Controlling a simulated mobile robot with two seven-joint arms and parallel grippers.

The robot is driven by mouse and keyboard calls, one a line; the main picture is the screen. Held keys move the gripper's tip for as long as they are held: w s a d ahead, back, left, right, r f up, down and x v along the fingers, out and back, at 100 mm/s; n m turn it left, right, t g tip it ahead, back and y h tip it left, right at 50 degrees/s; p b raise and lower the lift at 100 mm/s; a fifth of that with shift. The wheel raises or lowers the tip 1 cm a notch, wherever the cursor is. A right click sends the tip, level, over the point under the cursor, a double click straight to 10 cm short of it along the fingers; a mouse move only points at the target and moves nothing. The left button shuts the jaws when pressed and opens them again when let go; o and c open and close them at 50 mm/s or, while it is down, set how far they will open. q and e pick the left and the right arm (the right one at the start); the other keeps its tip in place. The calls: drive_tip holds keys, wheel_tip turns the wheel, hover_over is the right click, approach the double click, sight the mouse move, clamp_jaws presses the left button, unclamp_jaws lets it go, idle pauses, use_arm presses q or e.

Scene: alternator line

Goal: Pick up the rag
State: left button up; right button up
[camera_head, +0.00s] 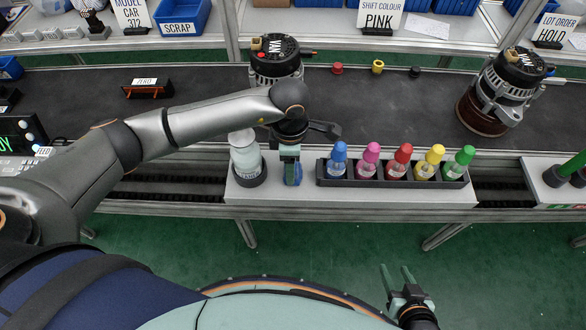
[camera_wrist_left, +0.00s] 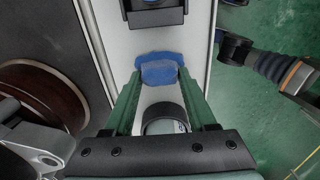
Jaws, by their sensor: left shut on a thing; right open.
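The blue rag (camera_wrist_left: 158,68) is bunched between the fingertips of my left gripper (camera_wrist_left: 160,76) in the left wrist view. In the head view the rag (camera_head: 293,174) shows as a blue patch beside the green fingers of my left gripper (camera_head: 289,166), low over the white board, between a white bottle and a rack of coloured bottles. My left gripper is shut on the rag. Whether the rag still touches the board I cannot tell. My right gripper (camera_head: 398,278) is open and empty, over the green floor in front of the line.
A white bottle (camera_head: 244,155) stands in a black ring left of the rag. A black rack (camera_head: 330,180) with several colour-capped bottles is close on the right. Alternators (camera_head: 275,60) stand on the dark belt (camera_head: 390,105) behind. The right floor area is clear.

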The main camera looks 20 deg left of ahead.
use_arm(q)
drive_tip(key=c, duration=0.4)
drive_tip(key=shift+r, duration=0.1)
drive_tip(key=shift+r, duration=0.5)
drive_tip(key=s+d+r+b, duration=0.1)
drive_tip(key=s+d+r, duration=0.1)
drive_tip(key=d+r, duration=0.4)
drive_tip(key=s+d+r+b, duration=0.1)
drive_tip(key=s+d+r, duration=0.2)
drive_tip(key=d+r, duration=0.3)
drive_tip(key=shift+s+d+b, duration=0.3)
drive_tip(key=shift+d+b, duration=0.1)
